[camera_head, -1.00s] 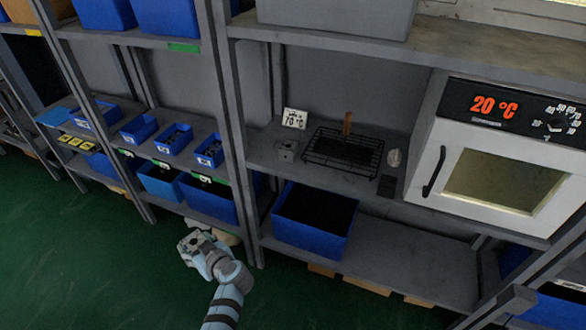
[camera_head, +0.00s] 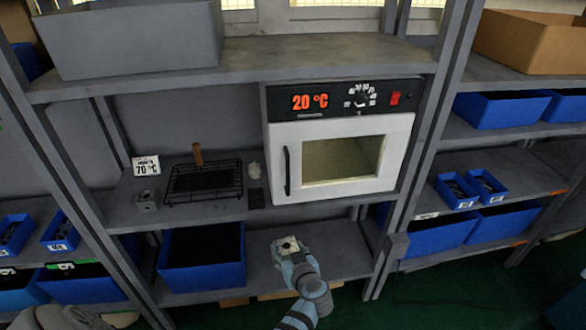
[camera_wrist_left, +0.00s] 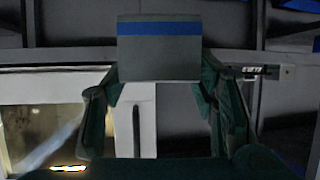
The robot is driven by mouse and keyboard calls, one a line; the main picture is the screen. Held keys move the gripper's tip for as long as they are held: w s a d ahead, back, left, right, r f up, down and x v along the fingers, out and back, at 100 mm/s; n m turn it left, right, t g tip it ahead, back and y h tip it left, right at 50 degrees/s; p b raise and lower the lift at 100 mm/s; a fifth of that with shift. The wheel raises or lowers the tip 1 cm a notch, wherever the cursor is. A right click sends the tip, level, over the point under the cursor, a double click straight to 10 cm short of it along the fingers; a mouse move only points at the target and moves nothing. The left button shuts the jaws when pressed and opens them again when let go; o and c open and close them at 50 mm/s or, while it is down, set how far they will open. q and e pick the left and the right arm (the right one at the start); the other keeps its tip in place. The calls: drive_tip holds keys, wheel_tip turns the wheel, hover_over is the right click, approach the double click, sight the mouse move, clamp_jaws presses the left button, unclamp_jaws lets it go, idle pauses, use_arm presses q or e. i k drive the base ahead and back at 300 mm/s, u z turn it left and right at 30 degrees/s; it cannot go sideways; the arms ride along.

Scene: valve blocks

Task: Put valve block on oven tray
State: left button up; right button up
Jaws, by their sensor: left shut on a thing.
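My left gripper (camera_head: 290,249) is in the lower middle of the head view, in front of the lower shelf and below the oven. It is shut on a grey valve block (camera_head: 288,243). In the left wrist view this valve block (camera_wrist_left: 159,46) shows a blue stripe and sits between the two fingers (camera_wrist_left: 160,100). The oven tray (camera_head: 203,184), a black wire rack with a wooden handle, lies on the middle shelf left of the oven, apart from the held block. Another small grey block (camera_head: 146,201) stands on the shelf left of the tray. My right gripper is not in view.
The white oven (camera_head: 341,157) is closed and reads 20 °C. A blue bin (camera_head: 201,276) sits on the lower shelf under the tray. Shelf posts (camera_head: 433,135) stand right of the oven.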

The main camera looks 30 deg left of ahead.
sight(188, 182)
drive_tip(key=z, duration=1.85)
drive_tip(key=k, duration=2.3)
drive_tip(key=u, duration=1.2)
drive_tip(key=i, duration=0.35)
drive_tip(key=u, duration=0.1)
